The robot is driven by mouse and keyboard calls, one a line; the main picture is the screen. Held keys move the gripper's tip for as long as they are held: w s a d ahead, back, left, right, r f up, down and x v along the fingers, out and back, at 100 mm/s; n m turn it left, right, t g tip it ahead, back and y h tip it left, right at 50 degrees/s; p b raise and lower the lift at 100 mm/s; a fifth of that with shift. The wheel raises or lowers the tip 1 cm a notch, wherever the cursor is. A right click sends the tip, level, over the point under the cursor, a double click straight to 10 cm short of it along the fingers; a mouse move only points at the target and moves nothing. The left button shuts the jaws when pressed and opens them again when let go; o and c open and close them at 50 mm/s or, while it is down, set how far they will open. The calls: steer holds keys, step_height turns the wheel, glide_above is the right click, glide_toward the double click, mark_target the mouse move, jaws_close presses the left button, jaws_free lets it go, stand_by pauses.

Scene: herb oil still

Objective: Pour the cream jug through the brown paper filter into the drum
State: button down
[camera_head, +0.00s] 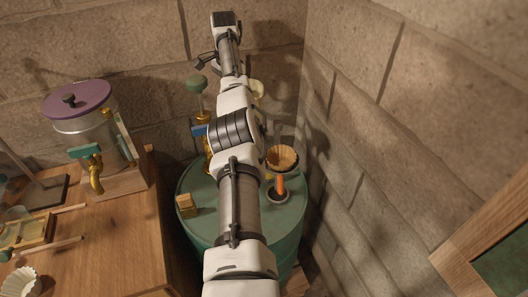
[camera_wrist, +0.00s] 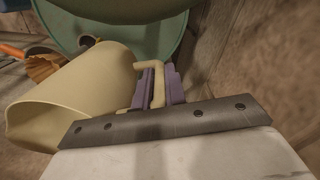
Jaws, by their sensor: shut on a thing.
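The cream jug (camera_wrist: 80,88) fills the left of the wrist view, its wide mouth toward the lower left. The purple fingers of my gripper (camera_wrist: 158,88) are shut on its handle. In the head view a small part of the jug (camera_head: 258,88) shows beside my arm, above and behind the drum top; my gripper is hidden there. The brown paper filter (camera_head: 282,157) sits in a funnel with an orange stem on the green drum (camera_head: 205,225). The filter (camera_wrist: 42,68) is partly covered by the jug in the wrist view. The jug's contents are not visible.
Stone walls close in behind and right. A wooden bench (camera_head: 125,235) at left holds a purple-lidded metal pot (camera_head: 85,120) and a white paper cup (camera_head: 20,281).

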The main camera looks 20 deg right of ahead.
steer(key=shift+w+a+r, duration=0.1)
steer(key=shift+w+a, duration=0.3)
steer(key=shift+a, duration=0.3)
steer(key=shift+s+d+r+t+y, duration=0.2)
steer(key=shift+s+d+t+y, duration=0.3)
steer(key=shift+s+t, duration=0.6)
steer(key=shift+s+d+r+t+y, duration=0.2)
steer(key=shift+s+d+t+y, duration=0.25)
steer(key=shift+s+t, duration=0.6)
steer(key=shift+s+d+r+t+y, duration=0.2)
steer(key=shift+s+d+t+y, duration=0.25)
steer(key=shift+s+t, duration=0.6)
steer(key=shift+r+t+y, duration=0.2)
steer(key=shift+t+y, duration=0.1)
steer(key=shift+t, duration=0.2)
steer(key=shift+s+d+r+t+y, duration=0.25)
steer(key=shift+s+t, duration=0.25)
steer(key=shift+t, duration=0.15)
steer(key=shift+s+d+r+t+y, duration=0.1)
steer(key=shift+s+d+t+y, duration=0.15)
steer(key=shift+s+t, duration=0.35)
stand_by(0.9)
